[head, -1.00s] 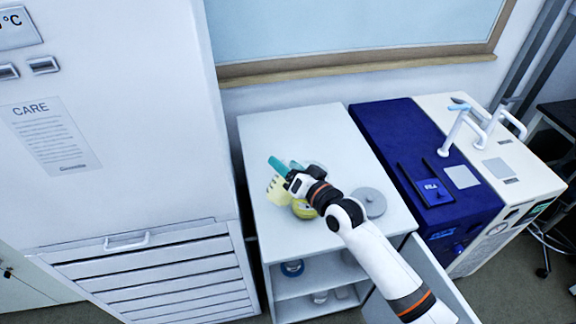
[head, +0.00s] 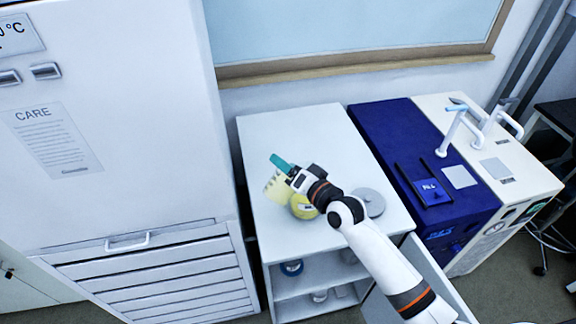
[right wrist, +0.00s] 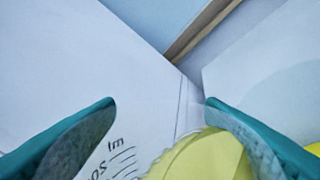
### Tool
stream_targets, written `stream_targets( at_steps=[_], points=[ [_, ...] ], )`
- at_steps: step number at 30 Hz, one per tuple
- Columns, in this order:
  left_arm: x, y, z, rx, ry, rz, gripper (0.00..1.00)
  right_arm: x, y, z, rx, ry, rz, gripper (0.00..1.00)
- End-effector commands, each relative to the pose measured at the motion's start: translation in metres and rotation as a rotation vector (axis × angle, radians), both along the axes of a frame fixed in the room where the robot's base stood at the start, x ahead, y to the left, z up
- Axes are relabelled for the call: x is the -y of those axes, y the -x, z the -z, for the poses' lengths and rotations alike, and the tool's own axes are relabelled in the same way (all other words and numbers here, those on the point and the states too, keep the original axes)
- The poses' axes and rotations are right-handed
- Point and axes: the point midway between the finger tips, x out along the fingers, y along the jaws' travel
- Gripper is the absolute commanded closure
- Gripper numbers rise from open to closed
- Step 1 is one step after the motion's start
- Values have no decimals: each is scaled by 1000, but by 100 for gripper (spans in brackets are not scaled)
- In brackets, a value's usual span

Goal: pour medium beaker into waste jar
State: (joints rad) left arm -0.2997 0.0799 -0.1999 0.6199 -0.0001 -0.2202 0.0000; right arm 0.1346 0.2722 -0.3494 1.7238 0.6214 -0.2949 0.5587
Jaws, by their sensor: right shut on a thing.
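A clear beaker with dark graduation marks and pale yellow contents (head: 273,187) is at my right gripper (head: 284,165), above the white cabinet top. It looks tilted. The right gripper is shut on it, and one teal finger shows clearly in the head view. In the right wrist view both teal fingers flank the beaker's printed scale (right wrist: 118,160). A round yellow object (head: 303,208), perhaps the waste jar, stands just right of the beaker and below the gripper, partly hidden by my wrist. Yellow also shows in the right wrist view (right wrist: 205,158). My left gripper is out of view.
A grey round disc (head: 370,203) lies on the white cabinet top (head: 285,125), right of my wrist. The cabinet's shelf holds a blue-ringed item (head: 292,267). A blue and white machine (head: 430,180) stands at the right, a tall white unit (head: 110,130) at the left.

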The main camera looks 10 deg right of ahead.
Motion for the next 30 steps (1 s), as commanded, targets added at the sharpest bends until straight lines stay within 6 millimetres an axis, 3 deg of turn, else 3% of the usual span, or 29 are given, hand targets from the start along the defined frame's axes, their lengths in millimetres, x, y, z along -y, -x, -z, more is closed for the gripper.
stream_targets(
  at_steps=[30],
  points=[
    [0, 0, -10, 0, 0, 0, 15, 7, -4, -4, -155, -252, 0, 67]
  ],
)
